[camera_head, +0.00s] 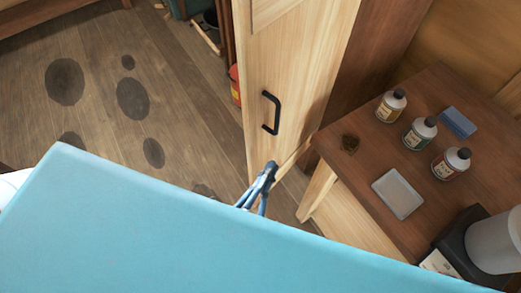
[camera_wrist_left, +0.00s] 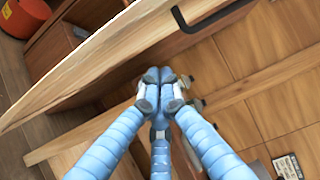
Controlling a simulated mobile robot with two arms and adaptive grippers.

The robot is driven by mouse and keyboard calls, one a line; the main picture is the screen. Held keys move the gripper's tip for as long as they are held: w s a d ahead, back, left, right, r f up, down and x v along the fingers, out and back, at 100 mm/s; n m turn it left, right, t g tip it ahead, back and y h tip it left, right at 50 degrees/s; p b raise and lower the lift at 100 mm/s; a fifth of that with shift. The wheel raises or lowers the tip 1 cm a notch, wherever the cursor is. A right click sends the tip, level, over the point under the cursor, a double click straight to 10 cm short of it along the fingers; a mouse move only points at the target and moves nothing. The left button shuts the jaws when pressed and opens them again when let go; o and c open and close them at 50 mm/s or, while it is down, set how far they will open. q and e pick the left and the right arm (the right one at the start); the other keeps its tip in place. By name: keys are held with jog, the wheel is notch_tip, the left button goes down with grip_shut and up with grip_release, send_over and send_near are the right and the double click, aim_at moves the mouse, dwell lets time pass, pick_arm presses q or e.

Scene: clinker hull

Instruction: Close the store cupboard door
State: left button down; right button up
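The store cupboard door (camera_head: 290,75) is a tall pale wooden panel with a black bar handle (camera_head: 270,112). In the head view it stands out at an angle beside a dark brown wooden side, and looks open. My left gripper (camera_head: 266,176) is low by the door's bottom edge, below the handle. In the left wrist view its blue fingers (camera_wrist_left: 164,88) come together at the tips, with nothing seen between them. The door (camera_wrist_left: 110,50) and handle (camera_wrist_left: 213,20) lie just above the fingertips there; I cannot tell whether they touch. My right gripper is not in view.
A brown bench top (camera_head: 445,105) on the right holds several small bottles, a blue block (camera_head: 458,122), a pale tray (camera_head: 397,193) and a dark-based container. A red-orange container (camera_head: 235,85) stands behind the door. The plank floor (camera_head: 100,90) on the left is open, with dark patches.

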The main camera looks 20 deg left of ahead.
pick_arm(q)
jog(key=shift+w+a+p, duration=0.95)
jog(key=shift+w+a, duration=0.8)
jog(key=shift+w, duration=0.1)
